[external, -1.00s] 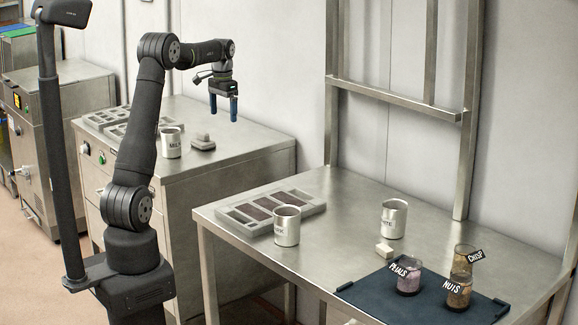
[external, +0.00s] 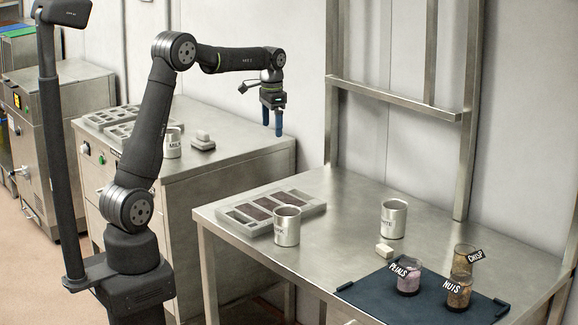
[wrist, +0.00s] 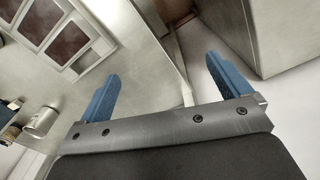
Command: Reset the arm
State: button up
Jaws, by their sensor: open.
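My gripper (external: 272,131) hangs from the raised arm with its blue fingers pointing down. It is open and empty, high near the right end of the left steel cabinet (external: 228,175). In the wrist view the two blue fingers of my gripper (wrist: 165,90) stand well apart with nothing between them. Below and beyond them the wrist view shows the floor gap between the cabinet and the steel table (wrist: 125,75).
On the table are a mould (external: 310,208) with dark fill, two metal cups (external: 287,228) (external: 394,220), a small pale block (external: 384,251) and a dark mat (external: 440,308) with several labelled jars (external: 408,283). A steel frame (external: 400,100) rises behind the table.

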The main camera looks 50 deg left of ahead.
jog(key=s+d+m, duration=0.2)
jog(key=s+d, duration=0.1)
jog(key=d, duration=0.9)
jog(key=s+d+f+m, duration=0.1)
jog(key=s+d+m, duration=0.2)
jog(key=d, duration=0.8)
jog(key=s+d+m, duration=0.2)
jog(key=d, duration=1)
jog(key=shift+s+d+f, duration=0.35)
jog(key=shift+s, duration=0.05)
jog(key=shift+o, duration=0.6)
